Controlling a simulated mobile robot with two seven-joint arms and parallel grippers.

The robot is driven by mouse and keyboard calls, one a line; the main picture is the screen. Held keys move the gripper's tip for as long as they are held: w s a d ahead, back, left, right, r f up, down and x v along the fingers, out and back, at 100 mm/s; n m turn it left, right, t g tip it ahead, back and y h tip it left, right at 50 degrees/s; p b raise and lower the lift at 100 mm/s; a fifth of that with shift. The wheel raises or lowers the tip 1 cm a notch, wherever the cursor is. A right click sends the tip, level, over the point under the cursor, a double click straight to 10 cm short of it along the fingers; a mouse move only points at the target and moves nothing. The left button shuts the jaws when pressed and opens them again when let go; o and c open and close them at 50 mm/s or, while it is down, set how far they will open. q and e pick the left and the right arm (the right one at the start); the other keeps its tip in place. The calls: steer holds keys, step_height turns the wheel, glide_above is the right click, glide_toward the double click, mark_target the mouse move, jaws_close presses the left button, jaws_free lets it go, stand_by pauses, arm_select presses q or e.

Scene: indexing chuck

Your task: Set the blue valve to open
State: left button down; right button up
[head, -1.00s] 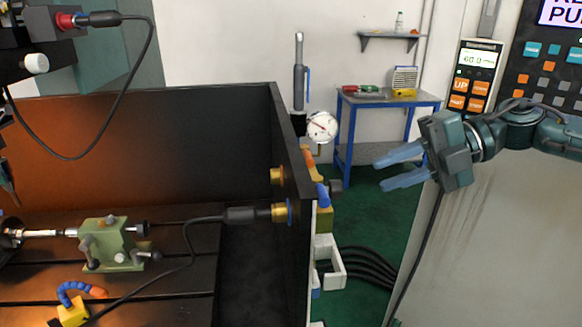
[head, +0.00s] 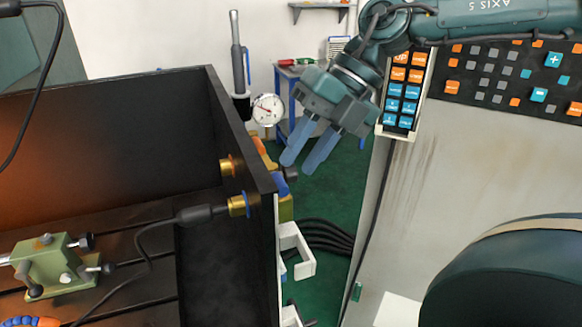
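The blue valve (head: 279,183) sits on the outer side of the dark machine wall, above a yellow body (head: 287,208). Only a small part of its blue handle shows, partly hidden by the wall's edge, so I cannot tell its setting. My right gripper (head: 298,168) comes down from the upper right. Its two blue fingers are spread and empty, pointing down and left. In the picture the fingertips lie just above and right of the blue handle; contact cannot be told. My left gripper is not in view.
A pressure gauge (head: 267,110) stands behind. A white bracket (head: 297,252) is below. The control cabinet (head: 450,170) bounds the right side, with green floor between.

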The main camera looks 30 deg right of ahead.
mark_target(284, 183)
steer(key=shift+x, duration=1.95)
steer(key=shift+c, duration=0.5)
jaws_close()
